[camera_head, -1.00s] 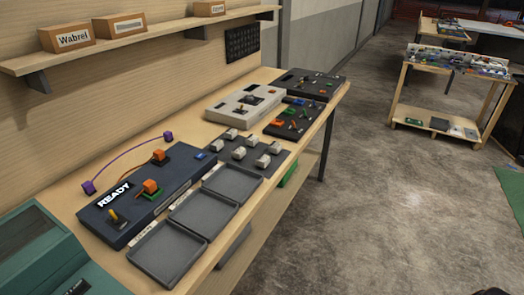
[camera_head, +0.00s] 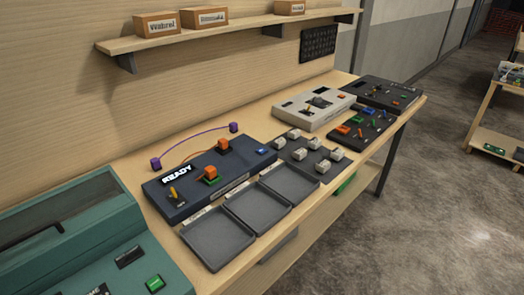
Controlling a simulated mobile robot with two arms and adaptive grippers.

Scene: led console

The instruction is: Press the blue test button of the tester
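The tester is a dark blue box (camera_head: 195,195) on the wooden bench, left of the picture's middle. Its display (camera_head: 177,174) reads READY. A small blue button (camera_head: 262,151) sits at the right end of its top. Two orange blocks stand on its top, the nearer one (camera_head: 210,171) on a green base and the farther one (camera_head: 224,144) behind it. A yellow lever (camera_head: 174,193) stands near its left end. Neither of my grippers is in view.
Grey trays (camera_head: 257,205) lie along the bench's front edge. A teal machine (camera_head: 100,235) with a green button (camera_head: 155,283) stands at the near left. Consoles (camera_head: 315,108) stand farther back. A purple cable (camera_head: 195,143) arches behind the tester. A shelf (camera_head: 240,32) with boxes hangs above.

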